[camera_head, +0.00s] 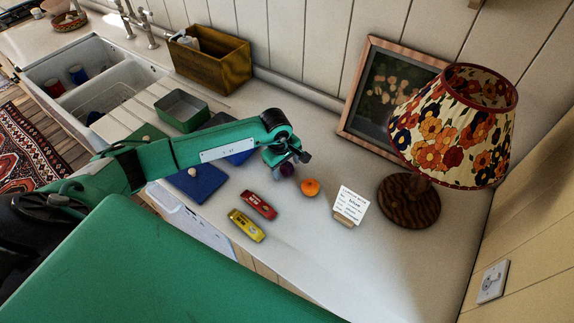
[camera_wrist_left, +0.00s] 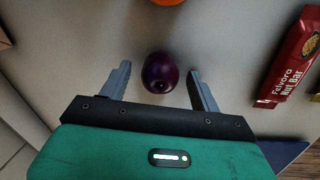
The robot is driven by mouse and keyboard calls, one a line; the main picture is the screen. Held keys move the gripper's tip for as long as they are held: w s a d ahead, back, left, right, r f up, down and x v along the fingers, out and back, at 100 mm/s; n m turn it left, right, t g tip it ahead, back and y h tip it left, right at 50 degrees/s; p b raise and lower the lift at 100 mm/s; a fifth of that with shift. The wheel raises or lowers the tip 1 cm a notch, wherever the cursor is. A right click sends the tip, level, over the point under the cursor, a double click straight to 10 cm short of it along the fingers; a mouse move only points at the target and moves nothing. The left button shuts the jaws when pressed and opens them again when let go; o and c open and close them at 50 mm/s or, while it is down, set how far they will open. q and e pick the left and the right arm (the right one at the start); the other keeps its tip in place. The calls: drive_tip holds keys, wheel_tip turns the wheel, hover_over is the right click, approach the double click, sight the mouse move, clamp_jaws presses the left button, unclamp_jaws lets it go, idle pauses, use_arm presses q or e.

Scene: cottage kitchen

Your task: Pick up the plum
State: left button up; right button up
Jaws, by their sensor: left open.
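The plum (camera_wrist_left: 160,73) is small, round and dark purple. In the left wrist view it sits on the pale counter between the open fingers of my left gripper (camera_wrist_left: 159,88), with a gap on each side. In the head view the plum (camera_head: 287,170) is partly hidden by my left gripper (camera_head: 291,162), which is right over it at the end of the green arm. My right gripper is not in view.
An orange (camera_head: 310,187) lies just right of the plum. A red bar (camera_head: 259,205) and a yellow bar (camera_head: 246,225) lie nearer. A card (camera_head: 349,205), a floral lamp (camera_head: 452,130) and a picture frame (camera_head: 352,125) stand right.

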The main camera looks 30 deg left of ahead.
use_arm(q)
drive_tip(key=shift+f, duration=0.1)
drive_tip(key=shift+c, duration=0.2)
drive_tip(key=c, duration=1)
drive_tip(key=shift+c, duration=0.2)
